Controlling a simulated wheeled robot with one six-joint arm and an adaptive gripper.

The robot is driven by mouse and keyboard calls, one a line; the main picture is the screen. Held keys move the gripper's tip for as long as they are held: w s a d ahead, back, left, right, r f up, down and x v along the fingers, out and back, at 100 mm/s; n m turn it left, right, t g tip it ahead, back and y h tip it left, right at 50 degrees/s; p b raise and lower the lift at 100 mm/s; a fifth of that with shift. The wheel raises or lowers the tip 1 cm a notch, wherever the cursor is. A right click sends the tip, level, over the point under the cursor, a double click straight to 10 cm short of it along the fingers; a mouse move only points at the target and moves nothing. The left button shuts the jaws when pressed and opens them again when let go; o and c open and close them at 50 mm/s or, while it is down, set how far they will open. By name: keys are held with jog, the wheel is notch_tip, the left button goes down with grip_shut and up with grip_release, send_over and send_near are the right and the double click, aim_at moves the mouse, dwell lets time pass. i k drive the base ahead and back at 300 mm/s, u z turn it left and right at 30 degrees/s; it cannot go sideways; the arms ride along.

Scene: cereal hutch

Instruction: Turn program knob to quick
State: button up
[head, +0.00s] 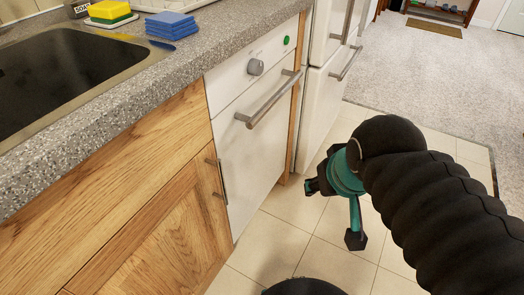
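The program knob (255,67) is a round grey knob on the upper front panel of the white dishwasher (250,165). Small marks sit around it, too small to read, so I cannot tell its setting. My gripper (333,213) is teal and black, and its two fingers are spread apart with nothing visible between them. It is over the tiled floor, to the right of and lower in the picture than the knob, apart from the dishwasher.
A green button (286,40) is right of the knob. A metal bar handle (270,100) sticks out below it. The speckled countertop (170,85) overhangs on the left, with a sink (60,80) and sponges (171,25). A white fridge (325,90) stands right. Tiled floor (275,245) is clear.

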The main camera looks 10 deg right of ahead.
aim_at(255, 67)
jog(key=z, duration=1.15)
jog(key=k, duration=0.5)
jog(key=u, duration=1.15)
